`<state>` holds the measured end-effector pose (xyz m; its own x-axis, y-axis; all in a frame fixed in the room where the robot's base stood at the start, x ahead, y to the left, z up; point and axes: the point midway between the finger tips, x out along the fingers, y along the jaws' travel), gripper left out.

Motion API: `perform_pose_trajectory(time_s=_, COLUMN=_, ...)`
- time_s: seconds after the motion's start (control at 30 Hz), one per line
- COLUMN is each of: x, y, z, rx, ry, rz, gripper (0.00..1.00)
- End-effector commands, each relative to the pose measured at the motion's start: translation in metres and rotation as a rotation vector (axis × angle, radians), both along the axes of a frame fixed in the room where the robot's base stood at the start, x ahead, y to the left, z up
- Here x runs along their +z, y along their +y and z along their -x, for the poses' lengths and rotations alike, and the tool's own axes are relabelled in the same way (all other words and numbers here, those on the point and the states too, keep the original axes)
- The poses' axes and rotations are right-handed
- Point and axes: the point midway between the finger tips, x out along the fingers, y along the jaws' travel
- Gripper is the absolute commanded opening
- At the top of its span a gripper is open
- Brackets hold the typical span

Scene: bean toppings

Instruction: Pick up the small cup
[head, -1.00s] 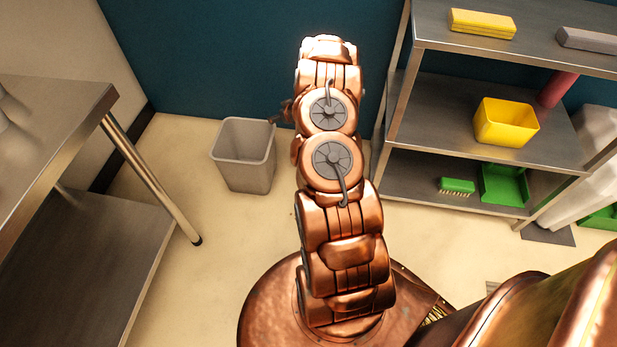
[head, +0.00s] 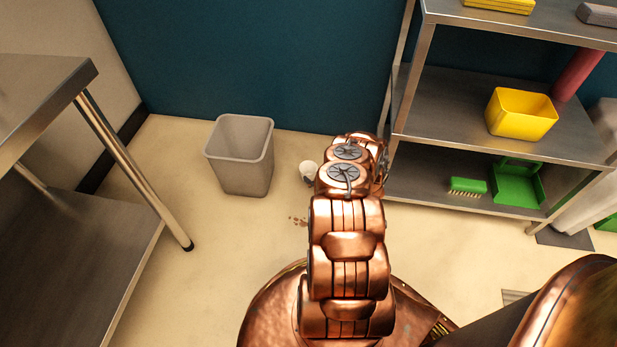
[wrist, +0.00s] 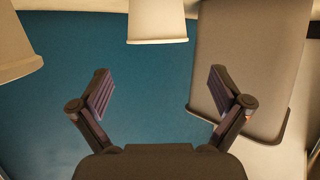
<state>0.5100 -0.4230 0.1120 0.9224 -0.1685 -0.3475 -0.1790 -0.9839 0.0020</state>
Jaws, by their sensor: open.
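A white cup (head: 308,171) is on the floor in the head view, between the bin and my arm and partly hidden by the arm. The wrist view appears upside down. It shows a pale cup (wrist: 157,20) at top centre, cut off by the frame, and a second pale cup (wrist: 14,48) at top left, also cut off. I cannot tell for sure which is the small cup. My gripper (wrist: 161,90) is open and empty, with the centre cup beyond its fingers and apart from them. My arm hides the gripper in the head view.
A grey bin (head: 238,160) stands left of the cup and also shows in the wrist view (wrist: 245,60). A metal shelf (head: 440,130) is on the right, a metal table (head: 50,75) on the left. Brown bits (head: 298,221) lie on the floor.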

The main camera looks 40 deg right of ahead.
Motion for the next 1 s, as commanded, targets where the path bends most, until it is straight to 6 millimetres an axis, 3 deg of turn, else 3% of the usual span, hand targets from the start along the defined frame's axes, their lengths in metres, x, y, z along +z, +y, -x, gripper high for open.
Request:
perform_pose_trajectory(time_s=0.47, x=-0.018, y=-0.005, z=-0.026, rx=0.002, ry=-0.005, rz=-0.001, gripper=1.0)
perform_pose_trajectory(time_s=0.77, x=-0.037, y=-0.013, z=-0.059, rx=0.004, ry=-0.006, rz=0.0, gripper=1.0)
perform_pose_trajectory(time_s=1.0, x=-0.037, y=-0.015, z=-0.067, rx=0.0, ry=-0.005, rz=-0.002, gripper=1.0)
